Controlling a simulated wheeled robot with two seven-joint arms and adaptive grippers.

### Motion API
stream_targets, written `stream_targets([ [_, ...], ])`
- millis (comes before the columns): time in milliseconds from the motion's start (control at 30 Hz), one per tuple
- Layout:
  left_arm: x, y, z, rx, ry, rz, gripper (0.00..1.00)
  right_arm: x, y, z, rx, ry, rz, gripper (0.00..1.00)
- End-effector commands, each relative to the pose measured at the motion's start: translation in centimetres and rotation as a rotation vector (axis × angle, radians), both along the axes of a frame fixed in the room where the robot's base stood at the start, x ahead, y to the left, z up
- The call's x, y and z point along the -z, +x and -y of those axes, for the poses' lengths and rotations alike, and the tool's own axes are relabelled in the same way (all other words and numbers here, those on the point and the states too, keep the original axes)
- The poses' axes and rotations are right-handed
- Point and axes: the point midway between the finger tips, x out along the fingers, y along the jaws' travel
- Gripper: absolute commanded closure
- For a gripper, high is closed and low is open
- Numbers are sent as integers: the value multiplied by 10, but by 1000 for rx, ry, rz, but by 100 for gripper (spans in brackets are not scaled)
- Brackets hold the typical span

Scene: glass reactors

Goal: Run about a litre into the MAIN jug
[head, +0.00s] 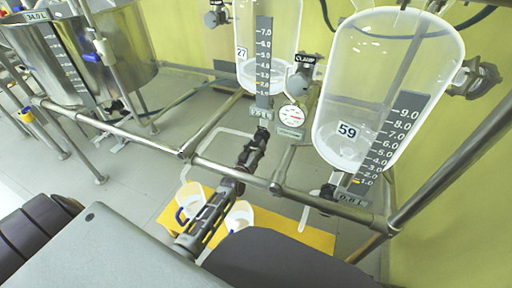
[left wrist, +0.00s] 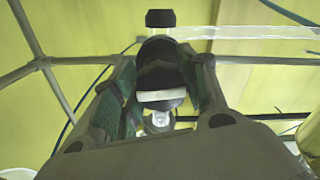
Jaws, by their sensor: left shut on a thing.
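Glass vessel 27 (head: 246,72) hangs at the top centre with a dark scale (head: 264,60) on it. My left gripper (head: 258,138) is just below its bottom outlet. In the left wrist view the fingers (left wrist: 158,100) are shut on a dark rounded valve handle (left wrist: 161,72) with a pale band. Two white jugs stand on a yellow mat (head: 318,238) on the floor: one with a blue handle (head: 190,196), and another (head: 240,214) partly behind my arm. I cannot read which is the MAIN jug or see into them clearly. My right gripper does not show.
Glass vessel 59 (head: 350,115) hangs at the right, with its own scale and bottom outlet. A steel tank (head: 118,60) stands at the left. Steel rails (head: 232,172) cross in front of the vessels near my arm. A round gauge (head: 293,115) sits between the vessels.

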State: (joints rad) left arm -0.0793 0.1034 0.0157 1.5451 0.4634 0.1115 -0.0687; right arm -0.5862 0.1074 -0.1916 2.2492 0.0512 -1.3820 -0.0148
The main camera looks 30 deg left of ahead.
Motion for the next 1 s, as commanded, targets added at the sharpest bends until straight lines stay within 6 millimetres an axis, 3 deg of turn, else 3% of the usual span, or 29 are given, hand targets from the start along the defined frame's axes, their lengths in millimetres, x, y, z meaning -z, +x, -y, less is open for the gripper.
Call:
stream_targets([
  [300,-1,0,0,1,-199,9,81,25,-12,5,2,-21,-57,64],
  [600,-1,0,1,0,-377,19,81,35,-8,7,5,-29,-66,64],
  [1000,0,0,1,0,-410,21,81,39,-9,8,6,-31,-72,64],
])
